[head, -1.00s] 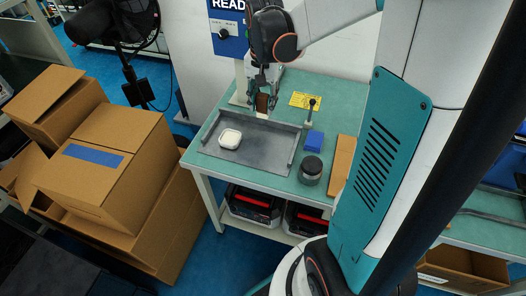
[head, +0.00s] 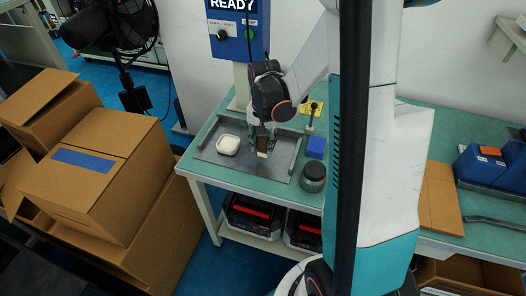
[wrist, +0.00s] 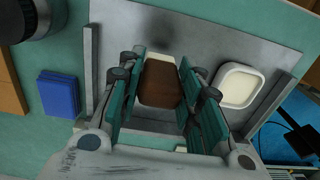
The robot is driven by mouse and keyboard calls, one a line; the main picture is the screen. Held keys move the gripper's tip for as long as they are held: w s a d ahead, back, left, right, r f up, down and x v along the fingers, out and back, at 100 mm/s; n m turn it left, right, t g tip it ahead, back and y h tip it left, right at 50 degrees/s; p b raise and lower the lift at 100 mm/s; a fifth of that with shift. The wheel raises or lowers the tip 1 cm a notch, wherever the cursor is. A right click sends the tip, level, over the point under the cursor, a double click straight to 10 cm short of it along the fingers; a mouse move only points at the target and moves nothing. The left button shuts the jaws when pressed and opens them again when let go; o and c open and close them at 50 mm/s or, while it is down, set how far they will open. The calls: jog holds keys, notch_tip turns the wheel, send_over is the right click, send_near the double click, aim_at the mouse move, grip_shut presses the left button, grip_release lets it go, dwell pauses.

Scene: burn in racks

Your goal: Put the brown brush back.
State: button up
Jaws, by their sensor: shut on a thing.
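The brown brush (head: 264,144) has a brown body and a pale end that points down. My gripper (head: 262,138) is shut on it and holds it over the grey tray (head: 225,172) on the green bench. In the wrist view the brown brush (wrist: 160,84) sits between the two teal finger pads of my gripper (wrist: 158,92), with its pale end at the far side. I cannot tell whether the brush touches the tray. A white square dish (head: 228,145) lies in the tray to the left of the brush; it also shows in the wrist view (wrist: 239,85).
A blue block (head: 316,146), a dark lidded jar (head: 313,175) and a small upright post (head: 312,115) stand right of the tray. A yellow label (head: 316,108) lies behind. A brown board (head: 440,195) is farther right. Cardboard boxes (head: 120,170) are stacked left of the bench.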

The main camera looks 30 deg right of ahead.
aim_at(263, 150)
jog(key=shift+f+b, duration=0.5)
jog(key=shift+f, duration=1.15)
jog(key=shift+f, duration=0.2)
jog(key=o, duration=1.3)
jog(key=shift+c, duration=0.2)
jog(key=shift+r, duration=0.15)
notch_tip(263, 150, up, 12)
jog(key=p, duration=0.4)
jog(key=shift+d+p, duration=0.1)
jog(key=shift+p, duration=0.2)
